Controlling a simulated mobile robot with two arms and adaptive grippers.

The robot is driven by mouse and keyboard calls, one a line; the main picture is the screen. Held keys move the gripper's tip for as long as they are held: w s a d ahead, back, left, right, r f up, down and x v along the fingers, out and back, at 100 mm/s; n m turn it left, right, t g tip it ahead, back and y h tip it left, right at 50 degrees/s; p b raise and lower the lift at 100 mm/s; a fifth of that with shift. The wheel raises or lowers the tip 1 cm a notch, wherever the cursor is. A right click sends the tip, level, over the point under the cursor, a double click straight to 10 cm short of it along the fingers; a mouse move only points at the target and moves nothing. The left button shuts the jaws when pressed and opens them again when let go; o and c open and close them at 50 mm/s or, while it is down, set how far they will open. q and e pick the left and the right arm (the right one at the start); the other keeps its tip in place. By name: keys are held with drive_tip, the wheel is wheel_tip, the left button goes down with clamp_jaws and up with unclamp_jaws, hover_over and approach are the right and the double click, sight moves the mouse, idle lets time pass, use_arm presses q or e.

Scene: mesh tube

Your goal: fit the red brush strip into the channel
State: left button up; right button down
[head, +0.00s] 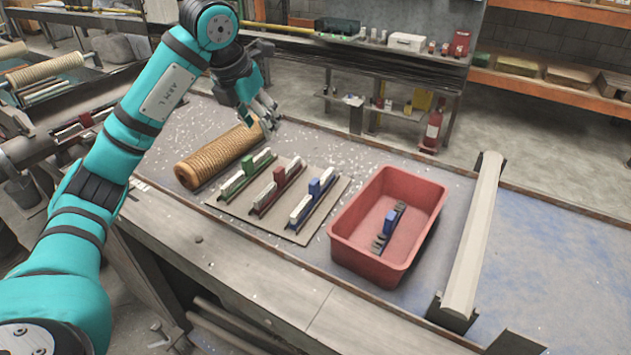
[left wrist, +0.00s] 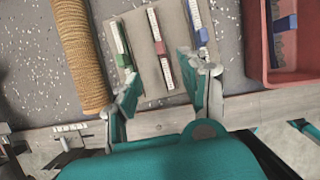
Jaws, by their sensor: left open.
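The red brush strip (head: 277,187) lies in the middle of a flat tan board (head: 303,234), between a green strip (head: 246,175) and a blue strip (head: 313,200). Pale bristles run along it and a red block stands on it. The red strip also shows in the left wrist view (left wrist: 160,48). My left gripper (head: 265,113) is open and empty, above the table beyond the board; its fingers (left wrist: 168,72) also show in the left wrist view. A long pale bar (head: 473,240) with dark ends at the right may be the channel; no groove is clear.
A ribbed tan tube (head: 215,157) lies left of the board. A red bin (head: 342,240) stands right of the board and holds a dark strip with a blue block (head: 389,226).

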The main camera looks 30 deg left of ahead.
use_arm(q)
drive_tip(key=p, duration=0.2)
hover_over(278, 169)
drive_tip(key=s, duration=0.2)
drive_tip(key=f, duration=1)
drive_tip(key=shift+w+d+f, duration=0.1)
drive_tip(key=shift+w+f, duration=0.15)
drive_tip(key=shift+f, duration=0.05)
drive_tip(key=p+x, duration=0.1)
drive_tip(key=x, duration=0.3)
drive_tip(key=shift+f+p, duration=0.35)
drive_tip(key=shift+f, duration=0.05)
drive_tip(key=shift+w+f, duration=0.1)
drive_tip(key=shift+f, duration=0.3)
clamp_jaws()
